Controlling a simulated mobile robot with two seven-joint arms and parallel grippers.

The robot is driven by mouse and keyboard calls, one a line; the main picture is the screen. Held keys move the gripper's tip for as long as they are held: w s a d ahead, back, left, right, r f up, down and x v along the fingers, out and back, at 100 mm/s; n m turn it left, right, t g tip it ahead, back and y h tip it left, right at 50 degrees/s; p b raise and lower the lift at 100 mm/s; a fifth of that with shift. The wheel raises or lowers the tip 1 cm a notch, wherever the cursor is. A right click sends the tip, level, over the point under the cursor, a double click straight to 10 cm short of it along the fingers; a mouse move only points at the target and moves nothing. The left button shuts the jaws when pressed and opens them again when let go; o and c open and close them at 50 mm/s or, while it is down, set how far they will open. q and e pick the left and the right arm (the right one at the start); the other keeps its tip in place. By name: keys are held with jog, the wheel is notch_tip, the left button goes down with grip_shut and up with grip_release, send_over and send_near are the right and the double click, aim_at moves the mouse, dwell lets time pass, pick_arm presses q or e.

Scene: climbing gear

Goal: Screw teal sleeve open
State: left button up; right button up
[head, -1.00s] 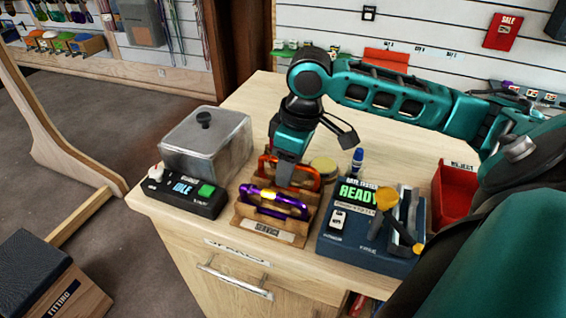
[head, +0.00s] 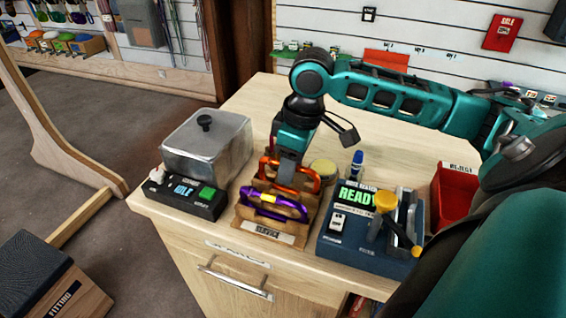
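A purple carabiner with a yellow sleeve (head: 272,202) sits in the front of a wooden rack (head: 272,234). An orange carabiner (head: 306,176) stands behind it in the same rack. No teal sleeve can be made out; part of the orange carabiner is hidden by my gripper. My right gripper (head: 287,165) points down right at the orange carabiner, its fingertips partly hidden behind the orange frame. Whether it is shut on anything cannot be told. My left gripper is not in view.
A blue gate tester reading READY (head: 345,245), with a yellow-knobbed lever, stands right of the rack. A black box with a green button (head: 185,200) and a lidded metal bin (head: 207,145) stand left. A red reject bin (head: 452,198) is at right. The rear bench is clear.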

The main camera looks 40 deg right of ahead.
jog(key=shift+r, duration=1.35)
jog(key=shift+s+a, duration=0.3)
jog(key=shift+a, duration=0.25)
jog(key=shift+f+b, duration=0.35)
jog(key=shift+f, duration=1.1)
jog(key=shift+w+d+p, duration=0.3)
jog(key=shift+d+p, duration=0.05)
jog(key=shift+d, duration=0.25)
jog(key=shift+r, duration=0.15)
